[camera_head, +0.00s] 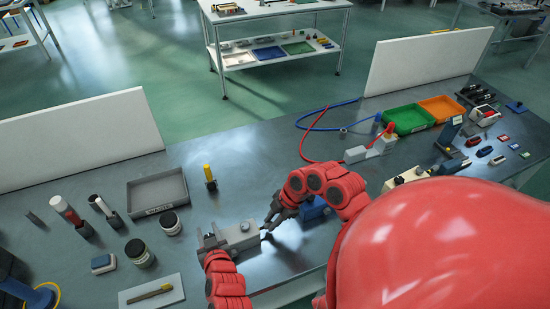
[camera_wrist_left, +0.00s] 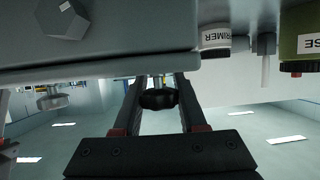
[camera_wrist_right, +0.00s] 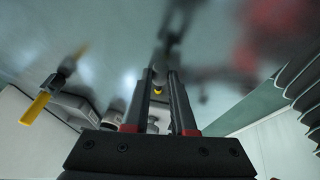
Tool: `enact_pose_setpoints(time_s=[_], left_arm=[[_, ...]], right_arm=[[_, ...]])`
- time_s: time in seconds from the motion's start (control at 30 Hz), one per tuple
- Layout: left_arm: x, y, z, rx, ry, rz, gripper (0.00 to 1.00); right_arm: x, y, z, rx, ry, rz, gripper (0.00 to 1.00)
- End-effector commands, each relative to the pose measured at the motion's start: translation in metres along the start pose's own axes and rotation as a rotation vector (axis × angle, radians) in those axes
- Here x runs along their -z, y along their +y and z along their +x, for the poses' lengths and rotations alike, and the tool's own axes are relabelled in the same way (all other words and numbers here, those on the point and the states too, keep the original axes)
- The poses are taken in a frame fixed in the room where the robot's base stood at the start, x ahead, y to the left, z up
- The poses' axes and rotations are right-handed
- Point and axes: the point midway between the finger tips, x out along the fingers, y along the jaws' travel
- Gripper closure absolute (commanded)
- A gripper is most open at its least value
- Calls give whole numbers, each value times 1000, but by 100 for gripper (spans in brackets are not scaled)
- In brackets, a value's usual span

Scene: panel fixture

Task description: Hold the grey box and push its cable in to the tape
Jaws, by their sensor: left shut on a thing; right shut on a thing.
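The grey box (camera_head: 238,236) sits near the front of the bench in the head view. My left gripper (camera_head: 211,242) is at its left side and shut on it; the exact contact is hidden. In the left wrist view a black knob on a metal stem (camera_wrist_left: 158,98) shows between the fingers (camera_wrist_left: 160,88). My right gripper (camera_head: 268,228) is just right of the box, shut on its cable. In the right wrist view a small yellow piece (camera_wrist_right: 158,92) shows between the fingers (camera_wrist_right: 160,78); whether it is the tape I cannot tell. Most of the cable is hidden.
A blue block (camera_head: 314,209) stands right of my right gripper. Orange (camera_head: 442,108) and green trays (camera_head: 408,119) stand further back.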

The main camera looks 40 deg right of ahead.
Motion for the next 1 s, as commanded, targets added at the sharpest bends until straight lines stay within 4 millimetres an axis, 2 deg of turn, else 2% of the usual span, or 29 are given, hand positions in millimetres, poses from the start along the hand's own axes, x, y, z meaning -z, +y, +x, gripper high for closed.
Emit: enact_pose_setpoints(time_s=[0.03,0.07,0.2,0.23,0.5,0.63,1.0], left_arm=[[0,0,0,0,0,0,100],[0,0,0,0,0,0,100],[0,0,0,0,0,0,100],[0,0,0,0,0,0,100],[0,0,0,1,0,0,100],[0,0,0,1,0,1,100],[0,0,0,1,0,0,100]], right_arm=[[0,0,0,-1,0,0,100],[0,0,0,-1,0,0,73],[0,0,0,-1,0,0,48],[0,0,0,-1,0,0,45],[0,0,-1,-1,0,0,45],[-1,2,-11,-6,1,2,45],[-2,2,-90,-8,-4,0,45]])
